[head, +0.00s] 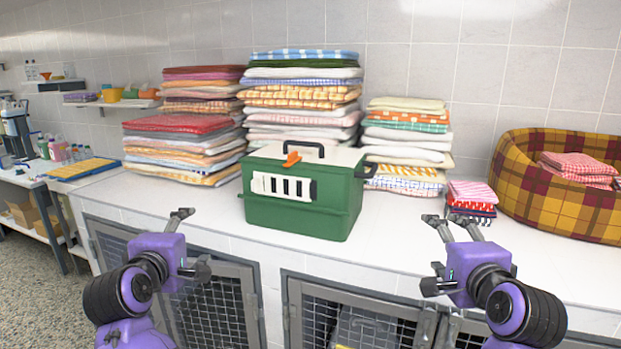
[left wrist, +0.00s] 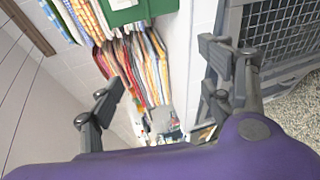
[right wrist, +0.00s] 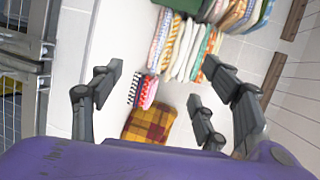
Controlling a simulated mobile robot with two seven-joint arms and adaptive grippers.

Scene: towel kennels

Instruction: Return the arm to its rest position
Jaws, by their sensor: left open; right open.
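My left gripper (head: 190,240) is open and empty in the head view, in front of the counter's front edge to the left of the green carrier. Its spread fingers also show in the left wrist view (left wrist: 165,85), with nothing between them. My right gripper (head: 447,222) is open and empty, over the counter's front part to the right of the carrier. Its spread fingers show in the right wrist view (right wrist: 165,95). The green carrier (head: 300,205) with a pale lid and dark handle stands upright on the white counter (head: 390,250), apart from both grippers.
Tall towel stacks (head: 302,105) stand behind the carrier, with a shorter stack (head: 405,145) to its right. A small folded pile (head: 472,195) sits beside a plaid pet bed (head: 530,185) holding red checked cloths. Mesh kennel doors (head: 215,310) are below the counter.

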